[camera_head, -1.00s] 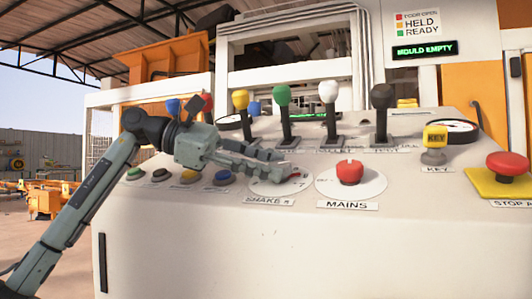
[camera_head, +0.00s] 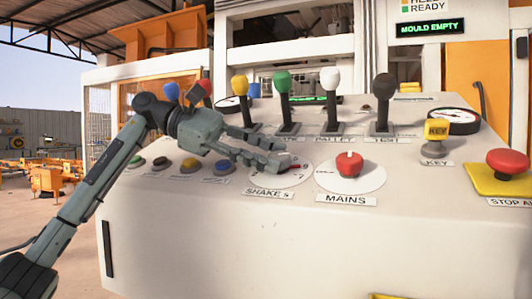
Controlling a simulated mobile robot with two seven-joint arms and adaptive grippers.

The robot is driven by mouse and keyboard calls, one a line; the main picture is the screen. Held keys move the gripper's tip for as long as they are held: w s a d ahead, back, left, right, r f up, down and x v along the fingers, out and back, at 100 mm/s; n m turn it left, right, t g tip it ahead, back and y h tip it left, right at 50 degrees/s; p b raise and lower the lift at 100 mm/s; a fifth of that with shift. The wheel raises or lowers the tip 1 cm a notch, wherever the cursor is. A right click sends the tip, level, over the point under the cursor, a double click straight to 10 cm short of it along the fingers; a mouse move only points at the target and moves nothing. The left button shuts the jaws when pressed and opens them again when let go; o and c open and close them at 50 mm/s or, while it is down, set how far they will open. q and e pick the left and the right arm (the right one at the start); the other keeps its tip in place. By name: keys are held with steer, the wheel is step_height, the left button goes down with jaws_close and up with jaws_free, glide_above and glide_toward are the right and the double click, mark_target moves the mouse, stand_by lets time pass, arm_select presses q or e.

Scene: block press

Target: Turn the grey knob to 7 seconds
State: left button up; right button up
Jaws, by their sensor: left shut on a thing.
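The SHAKE s dial (camera_head: 282,182) is a white disc on the sloped panel, with a 7 readable near its right edge. My left gripper (camera_head: 280,161) reaches in from the left, low over this dial, with its fingers shut on the grey knob at the dial's centre. The fingers hide the knob almost entirely. I cannot read which number it points at. A little red shows at the fingertips. My right gripper is not in view.
The red MAINS knob (camera_head: 350,163) stands close to the right of the dial. Upright levers, such as the green one (camera_head: 283,82), rise behind. Push buttons (camera_head: 189,165) lie to the left. A key (camera_head: 436,130) and red stop button (camera_head: 507,163) are further right.

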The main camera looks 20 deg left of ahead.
arm_select(q)
steer(key=o, duration=1.2)
steer(key=shift+c, duration=0.2)
steer(key=v, duration=1.2)
